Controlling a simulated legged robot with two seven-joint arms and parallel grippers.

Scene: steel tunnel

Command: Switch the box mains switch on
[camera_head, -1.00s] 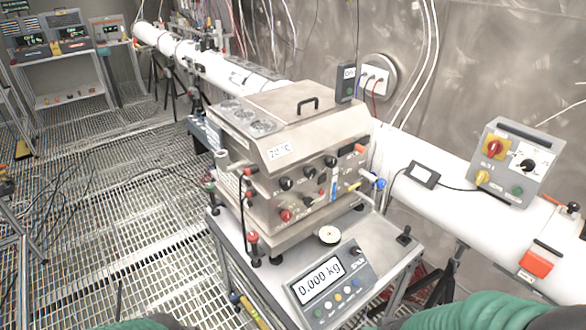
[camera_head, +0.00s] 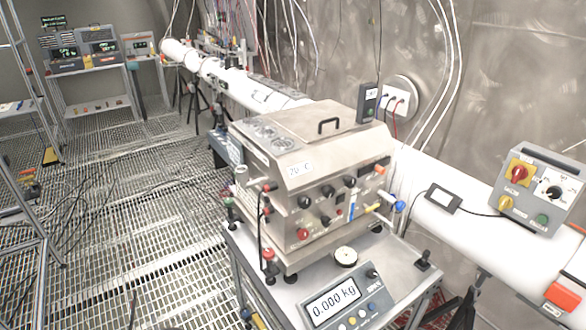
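The steel box (camera_head: 343,153) stands on a wheeled cart, with a sloped lid, a black handle and a "20 °C" label. Its front panel carries several black knobs, a red knob (camera_head: 303,234), an orange-red part (camera_head: 379,169) at the upper right, and blue and yellow valve handles at the right. A grey control box (camera_head: 537,191) on the white pipe at the right has a red rotary switch on a yellow plate (camera_head: 518,173). I cannot tell which control is the mains switch, nor its position. Neither gripper is in view.
A scale (camera_head: 346,304) reading 0.000 kg sits on the cart's front. The white pipe (camera_head: 440,183) runs along the wall behind, with a wall socket (camera_head: 398,98) and cables above. Shelves with instruments (camera_head: 85,64) stand at the far left. The grated floor (camera_head: 130,230) left of the cart is mostly clear.

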